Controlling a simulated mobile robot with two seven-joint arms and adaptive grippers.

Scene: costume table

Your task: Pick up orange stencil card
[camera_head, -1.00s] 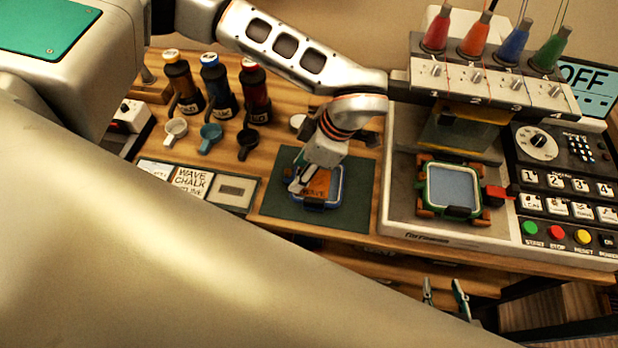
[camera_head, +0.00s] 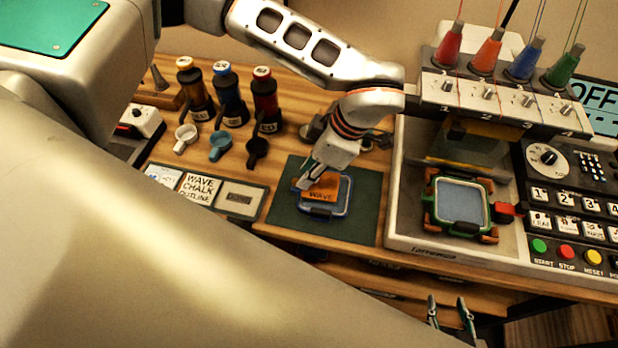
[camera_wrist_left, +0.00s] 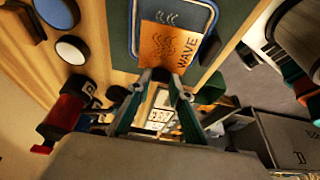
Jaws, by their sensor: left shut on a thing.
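The orange stencil card (camera_head: 323,187), with dark "WAVE" lettering, is over the blue-rimmed hoop (camera_head: 346,200) on the dark green mat (camera_head: 358,228). In the left wrist view the card (camera_wrist_left: 165,47) shows wave marks and sits at the fingertips, overlapping the blue rim (camera_wrist_left: 212,14). My left gripper (camera_head: 304,184) is shut on the card's edge; its fingers also show in the left wrist view (camera_wrist_left: 160,76). I cannot tell how far the card is above the hoop. My right gripper (camera_head: 450,312) is open and empty below the table's front edge.
The embroidery machine (camera_head: 400,225) with a green-framed hoop (camera_head: 460,202) stands close on the right. Labelled cards in a tray (camera_head: 240,198) lie left of the mat. Several bottles (camera_head: 232,105) and small cups (camera_head: 220,145) stand behind.

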